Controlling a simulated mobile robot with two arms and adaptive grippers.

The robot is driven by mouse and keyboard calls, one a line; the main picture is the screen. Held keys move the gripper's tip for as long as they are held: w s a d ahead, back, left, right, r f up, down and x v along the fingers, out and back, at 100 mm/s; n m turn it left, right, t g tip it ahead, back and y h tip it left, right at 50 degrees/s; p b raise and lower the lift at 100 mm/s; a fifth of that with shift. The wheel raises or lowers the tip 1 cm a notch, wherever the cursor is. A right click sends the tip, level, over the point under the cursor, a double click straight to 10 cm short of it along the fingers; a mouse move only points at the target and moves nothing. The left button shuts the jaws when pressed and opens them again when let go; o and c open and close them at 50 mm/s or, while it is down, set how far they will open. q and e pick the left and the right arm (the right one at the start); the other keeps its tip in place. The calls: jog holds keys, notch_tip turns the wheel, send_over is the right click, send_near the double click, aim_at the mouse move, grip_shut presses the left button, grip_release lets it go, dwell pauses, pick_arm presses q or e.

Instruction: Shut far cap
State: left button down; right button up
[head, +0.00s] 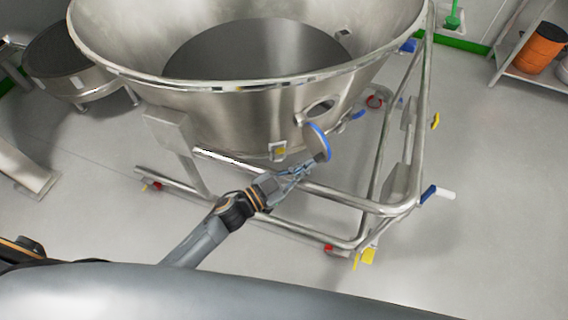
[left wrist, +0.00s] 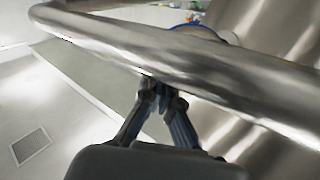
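The cap is a round disc with a blue rim (head: 318,141); it stands swung open in front of the oval port (head: 320,106) in the steel bowl's wall (head: 245,115). A grey piece shows at the cap's lower right edge. My left gripper (head: 306,168) is just below and left of the cap in the head view, close to it; contact cannot be told. In the left wrist view its fingers (left wrist: 160,92) come together under the steel rail, with nothing visible between them. The cap's blue rim (left wrist: 199,32) shows beyond the rail there. My right gripper is not in view.
A tubular steel frame (head: 300,189) surrounds the bowl, its rail passing close to my left gripper. The frame has castors with red and yellow pedals (head: 367,256). A round sieve-like vessel (head: 70,60) stands at left, an orange drum (head: 540,47) at upper right. The right floor is clear.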

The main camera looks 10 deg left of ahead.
aim_at(325, 161)
pick_arm(q)
jog(key=shift+w+d+t, duration=0.15)
jog(key=shift+w+d, duration=0.3)
jog(key=shift+d, duration=0.45)
jog(key=shift+w+d+t, duration=0.15)
jog(key=shift+w+d, duration=0.25)
jog(key=shift+d, duration=0.45)
jog(key=shift+f, duration=0.1)
